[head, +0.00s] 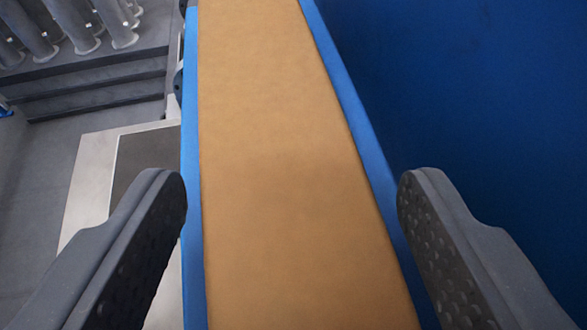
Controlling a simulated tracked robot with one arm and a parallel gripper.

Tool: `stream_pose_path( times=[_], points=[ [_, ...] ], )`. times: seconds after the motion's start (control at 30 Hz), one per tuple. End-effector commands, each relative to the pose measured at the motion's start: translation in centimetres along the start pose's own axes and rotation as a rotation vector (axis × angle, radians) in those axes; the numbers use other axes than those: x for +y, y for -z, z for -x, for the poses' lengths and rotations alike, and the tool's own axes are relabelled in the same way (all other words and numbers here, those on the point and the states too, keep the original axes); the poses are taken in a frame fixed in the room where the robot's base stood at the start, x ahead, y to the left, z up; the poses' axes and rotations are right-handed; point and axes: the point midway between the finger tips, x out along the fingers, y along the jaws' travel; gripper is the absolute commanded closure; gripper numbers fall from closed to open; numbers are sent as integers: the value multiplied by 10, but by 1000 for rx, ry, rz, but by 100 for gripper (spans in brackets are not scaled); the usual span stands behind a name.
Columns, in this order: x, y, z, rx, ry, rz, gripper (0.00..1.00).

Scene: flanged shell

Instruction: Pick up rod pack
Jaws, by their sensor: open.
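My gripper (291,180) is open, with one dark grey textured finger at the lower left and one at the lower right. Between and beyond the fingers runs a long tan surface (280,130) with blue edges along both sides. The left finger overlaps the left blue edge in the picture, and the right finger overlaps the right side.
A large dark blue wall or panel (470,90) fills the right side. At the upper left, several grey cylinders (80,25) stand on a grey stepped ledge (95,85). A pale frame with a dark inset (95,180) lies below left. Grey floor (55,150) shows at the left.

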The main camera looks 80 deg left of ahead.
Motion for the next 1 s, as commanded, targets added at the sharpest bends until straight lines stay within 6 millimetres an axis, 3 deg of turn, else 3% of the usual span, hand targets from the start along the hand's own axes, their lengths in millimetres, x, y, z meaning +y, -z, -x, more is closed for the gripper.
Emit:
stream_pose_path(
  times=[0.17, 0.3, 0.4, 0.77, 1.0],
  points=[
    [0, 0, 0, 1, -1, 1, 38],
    [0, 0, 0, 1, -1, 1, 77],
    [0, 0, 0, 1, -1, 0, 100],
    [0, 2, 1, 2, -1, 1, 100],
    [1, 16, 8, 2, -4, 4, 100]
  ],
)
